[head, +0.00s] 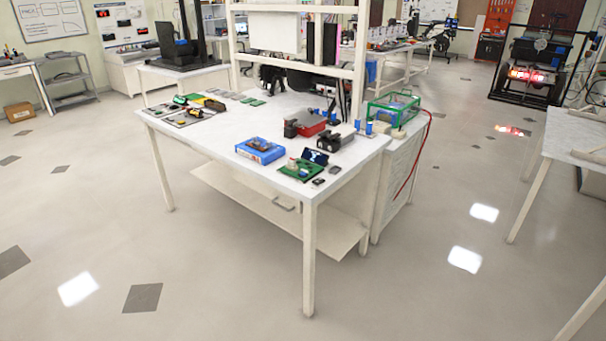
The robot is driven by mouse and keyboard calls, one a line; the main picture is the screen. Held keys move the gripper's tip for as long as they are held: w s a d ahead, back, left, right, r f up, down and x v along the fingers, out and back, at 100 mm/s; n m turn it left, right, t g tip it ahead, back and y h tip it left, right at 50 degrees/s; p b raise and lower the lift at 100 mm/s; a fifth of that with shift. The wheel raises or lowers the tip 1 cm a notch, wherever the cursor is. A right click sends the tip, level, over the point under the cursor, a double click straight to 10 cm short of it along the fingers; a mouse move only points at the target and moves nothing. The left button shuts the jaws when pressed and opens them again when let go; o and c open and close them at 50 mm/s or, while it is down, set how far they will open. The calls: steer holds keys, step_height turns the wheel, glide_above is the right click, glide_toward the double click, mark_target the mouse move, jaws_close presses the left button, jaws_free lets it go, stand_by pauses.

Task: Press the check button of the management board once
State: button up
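A green circuit board (303,174) with small parts and a dark upright screen (315,156) lies near the front right corner of the white workbench (225,160). It may be the management board, but I cannot tell for sure. No check button can be made out at this size. Several smaller green boards (252,101) lie farther back on the bench. My gripper is not in this view, so its place relative to the board is hidden.
Another table (585,140) is at right. A black rig (530,75) with red lights stands behind. Floor in front is clear.

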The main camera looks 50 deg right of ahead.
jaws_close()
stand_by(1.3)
